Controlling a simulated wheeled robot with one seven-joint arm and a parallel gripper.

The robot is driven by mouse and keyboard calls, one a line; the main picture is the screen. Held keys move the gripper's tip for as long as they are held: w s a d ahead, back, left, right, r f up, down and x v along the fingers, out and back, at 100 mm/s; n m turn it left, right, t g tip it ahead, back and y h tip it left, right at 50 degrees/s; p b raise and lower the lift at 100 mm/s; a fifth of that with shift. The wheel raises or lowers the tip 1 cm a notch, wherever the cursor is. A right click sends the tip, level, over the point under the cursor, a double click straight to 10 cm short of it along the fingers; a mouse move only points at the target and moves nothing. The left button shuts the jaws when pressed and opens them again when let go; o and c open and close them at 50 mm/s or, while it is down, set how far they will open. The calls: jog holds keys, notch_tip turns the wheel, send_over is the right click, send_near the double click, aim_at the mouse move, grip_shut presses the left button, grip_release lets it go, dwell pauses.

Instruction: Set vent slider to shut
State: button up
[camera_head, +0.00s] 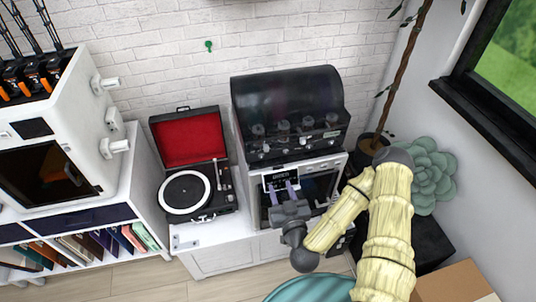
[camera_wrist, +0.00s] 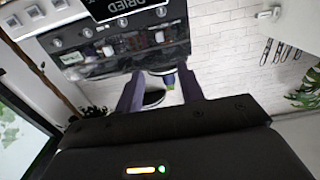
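A machine with a dark, clear domed lid (camera_head: 288,95) and a silver front stands on the white cabinet. A small black label panel (camera_head: 281,176) is on its front; in the wrist view a black sign (camera_wrist: 125,7) reads "DRIED". I cannot make out the vent slider or its setting; it may be small or hidden by my gripper. My gripper (camera_head: 281,188) is in front of the label panel. Its two purple fingers are apart, with nothing held between them; they also show in the wrist view (camera_wrist: 160,92). I cannot tell whether they touch the machine.
A record player (camera_head: 188,190) with an open red-lined lid stands left of the machine. A white unit (camera_head: 75,120) with a dark window stands farther left. A potted plant (camera_head: 372,143) and a green succulent (camera_head: 430,175) are to the right. A cardboard box (camera_head: 455,283) is at lower right.

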jog(key=w+b, duration=0.1)
jog(key=b, duration=0.2)
send_near(267, 149)
jog(key=x, duration=0.7)
jog(key=shift+w+a+r, duration=0.1)
jog(key=shift+w+r, duration=0.05)
jog(key=shift+w, duration=0.05)
jog(key=shift+w+a, duration=0.15)
jog(key=shift+w, duration=0.3)
grip_shut()
